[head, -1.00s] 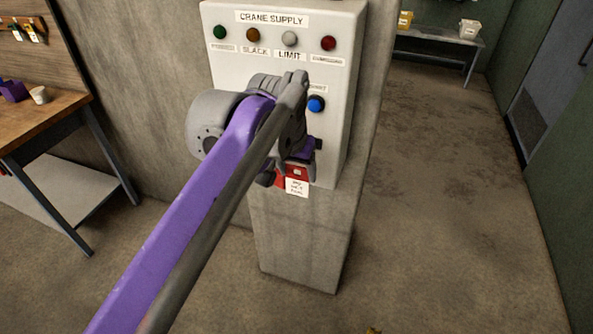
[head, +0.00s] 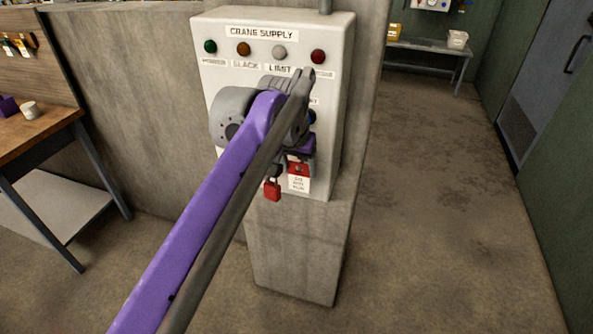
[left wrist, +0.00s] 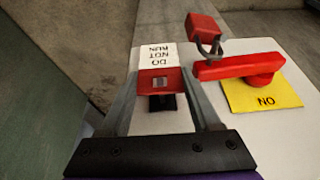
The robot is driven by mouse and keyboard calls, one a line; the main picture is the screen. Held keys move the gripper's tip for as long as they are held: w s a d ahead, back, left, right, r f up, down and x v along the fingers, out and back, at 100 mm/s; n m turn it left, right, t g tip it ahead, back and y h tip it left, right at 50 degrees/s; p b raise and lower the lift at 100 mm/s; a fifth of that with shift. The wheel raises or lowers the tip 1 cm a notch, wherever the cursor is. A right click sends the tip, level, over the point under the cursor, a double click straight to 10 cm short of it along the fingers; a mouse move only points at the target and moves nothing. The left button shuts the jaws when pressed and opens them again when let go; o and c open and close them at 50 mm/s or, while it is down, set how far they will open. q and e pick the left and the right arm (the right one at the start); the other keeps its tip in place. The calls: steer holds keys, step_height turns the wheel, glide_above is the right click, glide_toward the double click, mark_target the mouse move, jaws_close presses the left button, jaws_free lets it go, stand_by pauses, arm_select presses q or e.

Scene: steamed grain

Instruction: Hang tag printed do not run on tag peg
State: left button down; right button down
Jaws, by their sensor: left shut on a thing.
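The tag printed DO NOT RUN (head: 299,183), white with a red top, is against the lower front of the grey crane supply box (head: 335,110). In the left wrist view the tag (left wrist: 155,55) appears upside down. My left gripper (left wrist: 161,82) is shut on its red top, one finger at each side. It also shows in the head view (head: 300,155), partly hidden by my own arm. A small grey square, possibly the tag peg's end, shows in the red top. Whether the tag hangs on it I cannot tell. My right gripper is not in view.
A red padlock (left wrist: 203,27) hangs from a red switch handle (left wrist: 240,67) on a yellow plate (left wrist: 255,95), close beside the tag. The box is mounted on a concrete pillar (head: 295,250). A wooden workbench (head: 45,130) stands at left. The floor at right is clear.

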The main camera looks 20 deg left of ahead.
arm_select(q)
steer(key=shift+w, duration=0.85)
steer(key=shift+w+f+p, duration=0.1)
steer(key=shift+w+p, duration=0.35)
steer(key=shift+w, duration=0.1)
jaws_free()
steer(key=shift+d, duration=0.1)
steer(key=p+v, duration=0.1)
steer(key=v, duration=0.9)
steer(key=shift+t, duration=0.4)
steer(key=s+a+f, duration=0.1)
steer(key=s+f, duration=0.7)
steer(key=f, duration=0.1)
steer(key=s+a+f, duration=0.1)
steer(key=s+f, duration=0.7)
steer(key=f, duration=0.2)
steer(key=s+a+f, duration=0.1)
steer(key=s+f, duration=0.7)
steer(key=f, duration=0.2)
steer(key=shift+s+f, duration=0.2)
